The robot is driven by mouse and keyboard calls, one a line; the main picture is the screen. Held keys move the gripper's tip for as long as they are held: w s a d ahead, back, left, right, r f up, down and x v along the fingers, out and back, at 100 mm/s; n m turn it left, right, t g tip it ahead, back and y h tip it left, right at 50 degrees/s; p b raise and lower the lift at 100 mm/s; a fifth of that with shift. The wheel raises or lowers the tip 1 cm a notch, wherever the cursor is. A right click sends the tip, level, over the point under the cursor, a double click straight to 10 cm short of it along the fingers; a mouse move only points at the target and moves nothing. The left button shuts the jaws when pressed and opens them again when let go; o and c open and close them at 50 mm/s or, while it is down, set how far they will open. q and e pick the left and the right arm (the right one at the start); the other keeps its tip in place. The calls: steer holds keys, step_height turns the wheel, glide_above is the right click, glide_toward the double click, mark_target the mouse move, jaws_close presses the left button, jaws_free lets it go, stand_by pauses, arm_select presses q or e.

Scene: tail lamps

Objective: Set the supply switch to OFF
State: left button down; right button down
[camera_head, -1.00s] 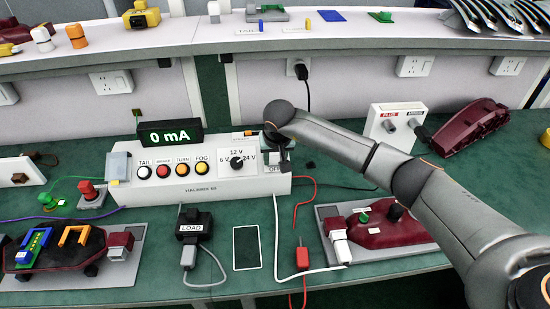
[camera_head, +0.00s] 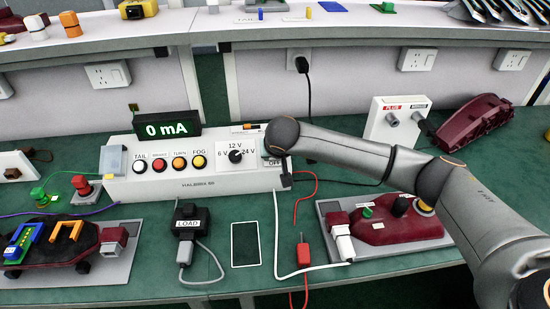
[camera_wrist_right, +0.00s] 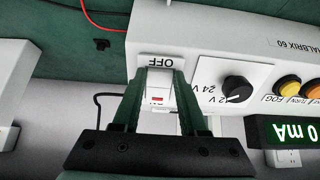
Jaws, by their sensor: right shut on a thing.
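The supply box (camera_head: 200,184) is a long white unit with lamp buttons and a voltage knob (camera_head: 235,156). The supply switch (camera_wrist_right: 159,84) is at the box's end beside the knob. In the right wrist view, seen upside down, it is a pale piece with a red mark, and the OFF label (camera_wrist_right: 162,62) is beside it. My right gripper (camera_wrist_right: 158,92) is shut on the switch, one finger on each side. In the head view my right wrist hides the switch and the fingers. My left gripper is not in view.
A display (camera_head: 166,130) on the box reads 0 mA. A black LOAD plug unit (camera_head: 190,222) and red and white leads lie in front. A dark red lamp (camera_head: 400,220) on a grey plate is at right, below my arm. A white PLUS box (camera_head: 393,122) stands behind.

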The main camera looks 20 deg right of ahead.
steer(key=shift+r, duration=0.1)
steer(key=shift+c, duration=2.2)
jaws_free()
steer(key=v, duration=1.2)
steer(key=shift+r, duration=0.2)
steer(key=shift+s, duration=0.1)
steer(key=shift+c, duration=0.2)
